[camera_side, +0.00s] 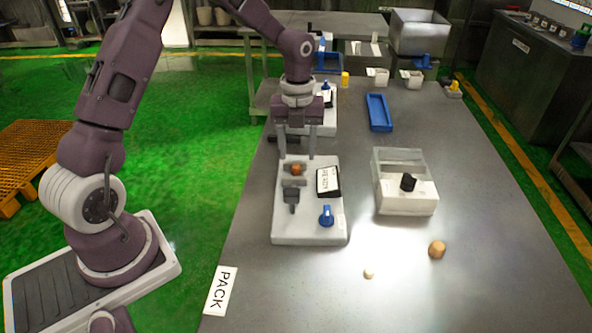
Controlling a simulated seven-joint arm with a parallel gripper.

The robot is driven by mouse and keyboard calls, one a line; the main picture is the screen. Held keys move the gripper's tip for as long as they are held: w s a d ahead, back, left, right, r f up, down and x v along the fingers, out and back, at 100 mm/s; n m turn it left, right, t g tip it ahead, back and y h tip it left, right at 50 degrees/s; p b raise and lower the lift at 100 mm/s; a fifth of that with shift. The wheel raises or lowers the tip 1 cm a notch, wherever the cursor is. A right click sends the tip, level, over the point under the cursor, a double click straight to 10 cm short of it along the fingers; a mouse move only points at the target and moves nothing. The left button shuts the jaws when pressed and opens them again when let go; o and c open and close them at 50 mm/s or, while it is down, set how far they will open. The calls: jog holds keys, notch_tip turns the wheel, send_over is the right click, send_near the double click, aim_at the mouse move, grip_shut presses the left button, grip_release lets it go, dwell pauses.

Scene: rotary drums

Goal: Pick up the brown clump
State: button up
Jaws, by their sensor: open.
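A tan-brown clump (437,249) lies on the grey table at the lower right, away from my gripper. A small orange-brown lump (296,168) sits in a grey holder at the far end of a white panel box. I cannot tell from its size what it is exactly. My gripper (297,156) points down over this end of the panel box. Its two fingers are apart, one on each side of the orange-brown lump in the picture. Whether the fingertips touch the box is unclear.
The white panel box (309,236) carries a dark knob, a blue knob (326,215) and a labelled plate. A white tray box (404,205) with a black knob stands to its right. A small pale piece (368,274) lies on the table. A blue tray (379,113) lies further back.

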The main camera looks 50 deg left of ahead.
aim_at(296, 167)
jog(key=f, duration=0.3)
jog(key=a+f, duration=0.1)
jog(key=f, duration=0.1)
jog(key=shift+w+f, duration=0.15)
jog(key=shift+f, duration=0.05)
grip_shut()
jog(key=shift+r, duration=0.15)
